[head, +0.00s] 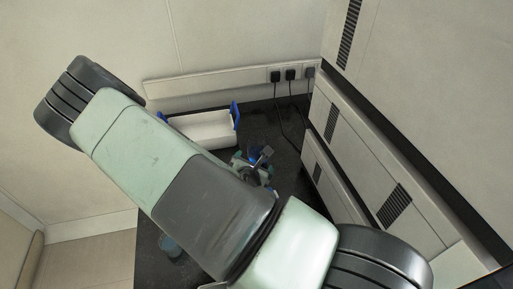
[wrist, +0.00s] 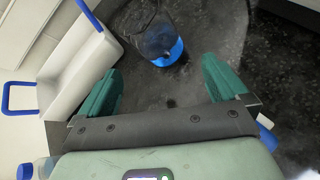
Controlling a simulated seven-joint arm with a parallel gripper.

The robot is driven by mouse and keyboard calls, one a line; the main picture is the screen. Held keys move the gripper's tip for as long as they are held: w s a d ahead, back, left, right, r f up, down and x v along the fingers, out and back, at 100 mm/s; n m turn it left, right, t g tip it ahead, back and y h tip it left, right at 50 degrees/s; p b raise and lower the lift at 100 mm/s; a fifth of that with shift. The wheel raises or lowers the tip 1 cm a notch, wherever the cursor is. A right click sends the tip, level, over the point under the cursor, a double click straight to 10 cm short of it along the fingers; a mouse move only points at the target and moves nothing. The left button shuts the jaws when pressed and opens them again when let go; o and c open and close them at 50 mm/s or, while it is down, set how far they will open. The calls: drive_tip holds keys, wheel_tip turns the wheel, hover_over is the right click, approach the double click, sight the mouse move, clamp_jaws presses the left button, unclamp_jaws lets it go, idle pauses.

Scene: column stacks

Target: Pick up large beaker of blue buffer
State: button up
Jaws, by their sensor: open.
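A large clear beaker with blue liquid (wrist: 166,50) stands on the dark bench top, beyond my fingertips in the wrist view. My gripper (wrist: 161,68) is open and empty, its two green fingers spread wide. The beaker lies roughly in line with the gap between them, apart from both. In the head view my arm covers much of the bench. A bit of blue (head: 254,151) shows near my gripper (head: 252,168), probably the beaker, mostly hidden.
A white tray with blue handles (head: 203,130) stands at the back, close to my left finger in the wrist view (wrist: 88,70). A bluish clear vessel (head: 170,246) is partly under my arm. Black cables and plugs (head: 290,75) hang by the wall. A bottle (wrist: 42,168) shows lower left.

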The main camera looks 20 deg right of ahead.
sight(258, 153)
drive_tip(key=n, duration=0.1)
drive_tip(key=n+t, duration=0.1)
drive_tip(key=n, duration=0.1)
drive_tip(key=f+n, duration=0.1)
drive_tip(key=shift+s+d+f+n+t, duration=0.1)
drive_tip(key=shift+d+n+t, duration=0.3)
drive_tip(key=shift+w+f+y, duration=0.1)
drive_tip(key=shift+w+y, duration=0.1)
drive_tip(key=shift+y, duration=0.1)
drive_tip(key=x, duration=1)
drive_tip(key=shift+d+f, duration=0.2)
drive_tip(key=c, duration=1.1)
drive_tip(key=shift+r, duration=0.15)
